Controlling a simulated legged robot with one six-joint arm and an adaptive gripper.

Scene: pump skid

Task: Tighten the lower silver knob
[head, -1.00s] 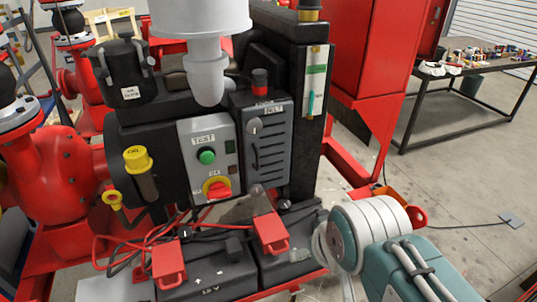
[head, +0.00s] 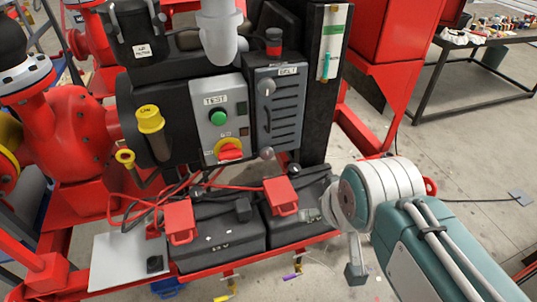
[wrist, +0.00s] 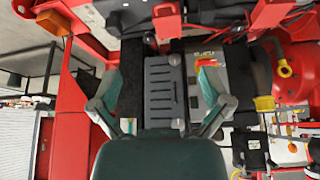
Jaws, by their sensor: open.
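The lower silver knob (head: 267,153) sits at the bottom edge of the grey slatted belt cover (head: 285,115). An upper silver knob (head: 266,87) is near the cover's top left. The wrist view is upside down, so the lower knob (wrist: 174,59) shows above the cover (wrist: 165,92) there. My gripper (head: 333,245) is at the right, below and to the right of the lower knob, apart from it. In the wrist view my gripper (wrist: 163,103) is open and empty, its fingers spread on both sides of the cover.
The test panel (head: 219,120) with a green button and red-yellow switch is left of the cover. Black batteries (head: 215,235) with red terminal covers and red cables lie below the knob. A red cabinet (head: 395,45) and a workbench (head: 480,65) stand behind right.

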